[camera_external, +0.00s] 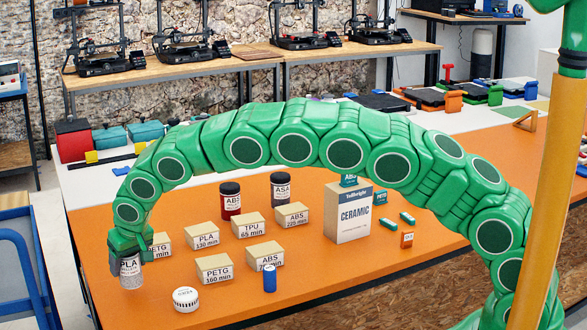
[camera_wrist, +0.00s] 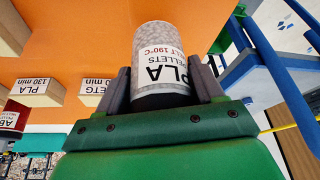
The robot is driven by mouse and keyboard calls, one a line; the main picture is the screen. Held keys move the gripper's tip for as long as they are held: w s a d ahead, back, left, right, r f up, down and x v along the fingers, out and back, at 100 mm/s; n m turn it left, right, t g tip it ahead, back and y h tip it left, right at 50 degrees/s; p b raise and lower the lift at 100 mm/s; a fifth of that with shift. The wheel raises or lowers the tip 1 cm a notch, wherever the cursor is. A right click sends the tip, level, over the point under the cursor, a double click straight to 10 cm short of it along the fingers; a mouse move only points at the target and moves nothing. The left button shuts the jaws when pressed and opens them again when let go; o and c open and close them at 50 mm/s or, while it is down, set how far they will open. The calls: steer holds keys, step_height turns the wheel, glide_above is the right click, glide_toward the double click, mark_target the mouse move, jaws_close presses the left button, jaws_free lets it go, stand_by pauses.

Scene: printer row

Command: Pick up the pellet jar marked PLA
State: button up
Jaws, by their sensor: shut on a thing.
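The PLA pellet jar (camera_external: 130,274) is a grey-white cylinder with a white label, at the left end of the orange tabletop in the external view. In the wrist view the jar (camera_wrist: 162,62) shows its label reading PLA pellets, 190°C, upside down. My gripper (camera_external: 129,254) points down and is shut on the jar, over its upper part. In the wrist view the dark fingers of my gripper (camera_wrist: 164,82) press on both sides of the jar. I cannot tell whether its bottom touches the table.
Tan labelled blocks (camera_external: 214,269) stand right of the jar, a PETG block (camera_external: 158,245) closest. A white round item (camera_external: 186,299) and a blue cylinder (camera_external: 270,278) are near the front. Red ABS (camera_external: 230,201) and dark ASA (camera_external: 280,190) jars and a CERAMIC box (camera_external: 348,213) stand behind.

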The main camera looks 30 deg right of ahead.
steer(key=shift+s+d+r, duration=0.25)
steer(key=shift+r, duration=0.25)
steer(key=s+d+r, duration=0.9)
steer(key=shift+s, duration=0.4)
